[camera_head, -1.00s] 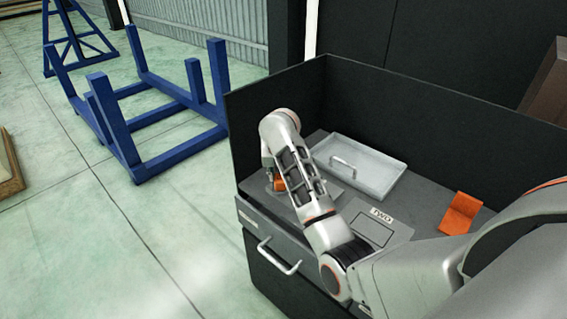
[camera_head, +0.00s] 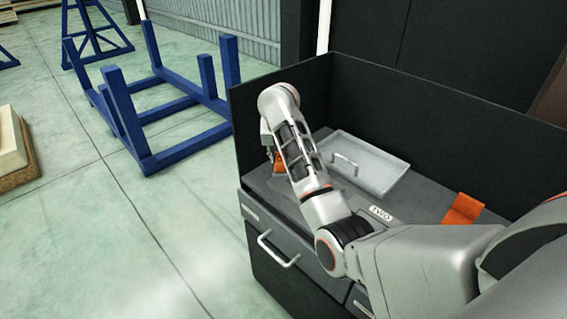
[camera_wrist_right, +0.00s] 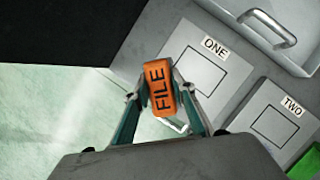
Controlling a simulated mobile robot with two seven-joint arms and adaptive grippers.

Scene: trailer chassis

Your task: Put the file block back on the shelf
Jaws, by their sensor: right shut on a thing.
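My right gripper (camera_wrist_right: 156,90) is shut on the orange file block (camera_wrist_right: 159,86), which has "FILE" in dark letters. In the wrist view the block sits between the two fingers, near the workbench's edge, with green floor behind part of it. In the head view the block (camera_head: 279,161) is partly hidden by my right arm, over the left end of the grey workbench top. I cannot tell its exact height. Pads marked ONE (camera_wrist_right: 195,82) and TWO (camera_wrist_right: 273,120) look empty in the wrist view. No shelf is clearly identifiable. My left gripper is not in view.
A grey lidded tray (camera_head: 380,178) with a handle lies on the bench top. A bent orange piece (camera_head: 462,210) stands to its right. Black panels (camera_head: 440,120) border the back and left. A green thing (camera_wrist_right: 306,164) shows at the wrist view's corner. Blue stands (camera_head: 165,110) are on the floor.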

